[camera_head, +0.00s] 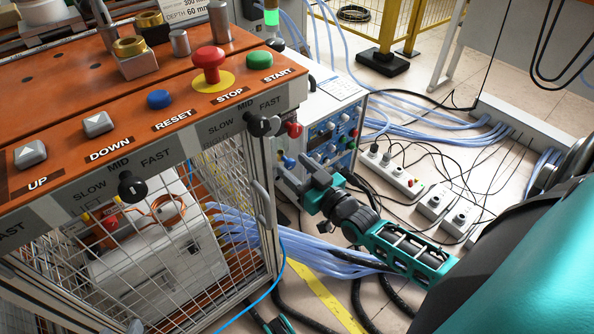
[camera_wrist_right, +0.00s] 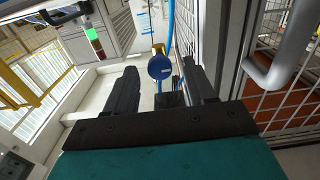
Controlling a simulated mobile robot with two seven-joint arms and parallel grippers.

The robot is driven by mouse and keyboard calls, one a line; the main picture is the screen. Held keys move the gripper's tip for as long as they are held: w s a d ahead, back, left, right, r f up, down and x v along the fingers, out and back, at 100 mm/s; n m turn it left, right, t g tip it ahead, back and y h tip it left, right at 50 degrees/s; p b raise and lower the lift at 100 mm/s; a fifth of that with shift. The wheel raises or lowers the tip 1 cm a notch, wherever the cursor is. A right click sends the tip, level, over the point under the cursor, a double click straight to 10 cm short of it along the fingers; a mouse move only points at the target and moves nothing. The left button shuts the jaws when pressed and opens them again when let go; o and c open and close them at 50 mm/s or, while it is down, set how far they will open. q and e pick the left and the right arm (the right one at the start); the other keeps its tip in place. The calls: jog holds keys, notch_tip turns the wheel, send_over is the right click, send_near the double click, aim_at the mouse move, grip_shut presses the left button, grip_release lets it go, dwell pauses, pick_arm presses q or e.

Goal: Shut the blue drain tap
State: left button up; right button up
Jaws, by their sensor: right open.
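The blue drain tap shows in the right wrist view as a round blue knob (camera_wrist_right: 160,67) on a thin stem, with a blue hose beside it. In the head view a small blue part (camera_head: 288,161) shows at the lower left edge of the white cabinet, just past the fingertips. My right gripper (camera_head: 299,172) is open, its fingers pointing at this part. In the right wrist view the knob lies between the two open fingers (camera_wrist_right: 160,84), nearer the right one, and seems to be beyond their tips. I cannot tell whether they touch it. My left gripper is not in view.
A mesh-sided bench (camera_head: 220,265) with an orange control panel (camera_head: 120,75) stands close on the left, with a grey door handle (camera_head: 263,205). The white cabinet (camera_head: 335,130) stands behind the gripper. Blue hoses (camera_head: 330,255) and power strips (camera_head: 390,170) lie on the floor.

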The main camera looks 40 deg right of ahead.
grip_shut()
dwell(0.6)
